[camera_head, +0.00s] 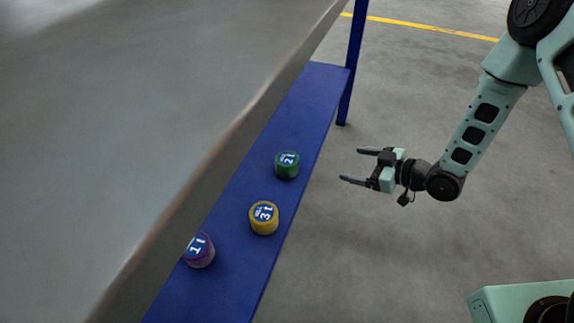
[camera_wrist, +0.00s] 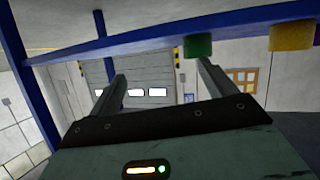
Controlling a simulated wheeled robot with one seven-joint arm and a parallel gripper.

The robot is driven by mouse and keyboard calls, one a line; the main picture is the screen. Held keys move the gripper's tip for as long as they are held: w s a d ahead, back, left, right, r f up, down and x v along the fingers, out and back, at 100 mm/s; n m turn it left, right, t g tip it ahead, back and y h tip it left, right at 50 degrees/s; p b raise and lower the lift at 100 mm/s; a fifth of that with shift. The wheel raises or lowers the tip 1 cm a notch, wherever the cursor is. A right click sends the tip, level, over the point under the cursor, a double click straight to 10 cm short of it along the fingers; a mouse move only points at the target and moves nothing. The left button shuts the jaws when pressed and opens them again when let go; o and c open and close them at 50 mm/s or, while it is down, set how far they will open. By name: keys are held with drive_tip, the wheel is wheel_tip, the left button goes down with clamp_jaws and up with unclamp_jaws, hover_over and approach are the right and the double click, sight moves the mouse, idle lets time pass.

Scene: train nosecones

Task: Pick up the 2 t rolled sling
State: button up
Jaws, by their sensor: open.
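The 2 t rolled sling (camera_head: 287,165) is a green roll with a blue "2 t" label. It sits on the blue shelf (camera_head: 305,117), toward the far end. In the wrist view the green roll (camera_wrist: 198,46) shows at the top, just beyond the right fingertip, on the blue shelf edge. My gripper (camera_head: 350,166) is open and empty, to the right of the shelf and apart from the sling. Its fingers point left toward the shelf. In the wrist view both fingers (camera_wrist: 160,78) stand apart with nothing between them.
A yellow "3 t" roll (camera_head: 264,218) and a purple "1 t" roll (camera_head: 199,251) sit nearer on the same shelf. A large grey tabletop (camera_head: 130,130) overhangs the shelf on the left. A blue leg (camera_head: 353,60) stands at the far end.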

drive_tip(key=s+a+f+y, duration=0.1)
drive_tip(key=s+a+y, duration=0.2)
drive_tip(key=s+y, duration=0.15)
drive_tip(key=b, duration=0.5)
approach(297, 166)
drive_tip(key=shift+t, duration=0.3)
drive_tip(key=x, duration=0.7)
drive_tip(key=shift+w+a+r, duration=0.2)
drive_tip(key=shift+w+r, duration=0.1)
drive_tip(key=shift+w, duration=0.2)
drive_tip(key=a+b, duration=0.1)
drive_tip(key=w+a+b, duration=0.1)
drive_tip(key=a, duration=0.1)
drive_tip(key=a+f+b, duration=0.1)
drive_tip(key=shift+w+a, duration=0.25)
drive_tip(key=shift+w, duration=0.05)
drive_tip(key=shift+w+a+r, duration=0.15)
drive_tip(key=shift+a, duration=0.05)
drive_tip(key=c, duration=1.2)
